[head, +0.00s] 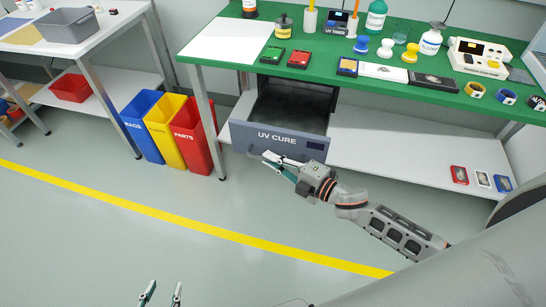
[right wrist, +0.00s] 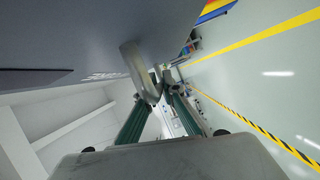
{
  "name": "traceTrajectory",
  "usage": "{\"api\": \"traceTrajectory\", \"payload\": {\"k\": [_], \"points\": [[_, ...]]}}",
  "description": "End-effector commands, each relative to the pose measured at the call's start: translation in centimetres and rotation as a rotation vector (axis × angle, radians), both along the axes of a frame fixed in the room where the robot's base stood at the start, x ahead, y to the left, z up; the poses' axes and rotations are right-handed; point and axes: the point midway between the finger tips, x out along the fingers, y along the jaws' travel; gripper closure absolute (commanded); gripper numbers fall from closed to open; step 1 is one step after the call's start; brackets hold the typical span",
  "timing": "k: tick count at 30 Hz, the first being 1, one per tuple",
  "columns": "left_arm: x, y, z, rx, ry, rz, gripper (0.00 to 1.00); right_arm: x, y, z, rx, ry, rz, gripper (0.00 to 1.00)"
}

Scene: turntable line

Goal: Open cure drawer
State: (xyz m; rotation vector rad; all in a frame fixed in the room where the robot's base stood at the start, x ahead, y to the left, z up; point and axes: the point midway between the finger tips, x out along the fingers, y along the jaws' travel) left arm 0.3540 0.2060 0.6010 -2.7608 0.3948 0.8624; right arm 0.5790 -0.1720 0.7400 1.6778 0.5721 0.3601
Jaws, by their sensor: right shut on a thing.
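The grey cure drawer (head: 277,141), with "UV CURE" on its front, stands pulled out under the green bench, and its dark, empty-looking inside shows from above. My right gripper (head: 274,162) is at the drawer front's lower edge. In the right wrist view its fingers (right wrist: 160,92) are closed on the drawer's grey handle (right wrist: 132,62), beside the drawer front (right wrist: 70,40). My left gripper (head: 163,293) is at the bottom edge of the head view, its two fingertips apart and empty, far from the drawer.
The green bench (head: 230,70) above the drawer carries small boxes, bottles and devices. Blue, yellow and red bins (head: 192,140) stand left of the drawer. A white lower shelf (head: 400,150) lies to its right. The floor in front is clear, with a yellow line (head: 200,228).

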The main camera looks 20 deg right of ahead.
Motion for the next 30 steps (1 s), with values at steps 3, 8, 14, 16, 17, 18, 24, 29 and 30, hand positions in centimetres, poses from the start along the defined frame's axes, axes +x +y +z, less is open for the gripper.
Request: {"api": "traceTrajectory", "payload": {"k": [3, 8, 14, 16, 17, 18, 24, 29, 30], "points": [[0.2, 0.1, 0.1, 0.001, -0.004, 0.001, 0.60, 0.0, 0.0, 0.0, 0.000, 0.000, 0.000, 1.00], [0.4, 0.2, 0.2, 0.003, -0.007, 0.002, 0.60, 0.0, 0.0, 0.0, 0.000, 0.000, 0.000, 0.75], [0.5, 0.2, 0.2, 0.005, -0.008, 0.001, 0.60, 0.0, 0.0, 0.0, 0.000, 0.000, 0.000, 0.75], [0.6, 0.3, 0.2, 0.006, -0.010, 0.000, 0.60, -0.1, -0.1, 0.0, -0.001, 0.001, 0.000, 0.75], [0.5, 0.3, 0.2, 0.006, -0.010, 0.000, 0.60, -0.2, -0.2, 0.0, -0.001, 0.001, 0.000, 0.75], [0.5, 0.3, 0.2, 0.006, -0.009, 0.000, 0.60, -0.4, -0.3, 0.0, -0.001, 0.001, 0.000, 0.75], [0.4, 0.2, 0.2, 0.005, -0.008, 0.000, 0.60, -2.8, -1.9, 0.1, -0.001, 0.003, -0.001, 0.75], [0.4, 0.2, 0.2, 0.004, -0.007, 0.000, 0.60, -5.5, -3.7, 0.4, 0.000, 0.004, -0.002, 0.75], [0.4, 0.2, 0.2, 0.004, -0.007, 0.000, 0.60, -6.1, -4.1, 0.4, -0.001, 0.004, 0.000, 0.75]]}}
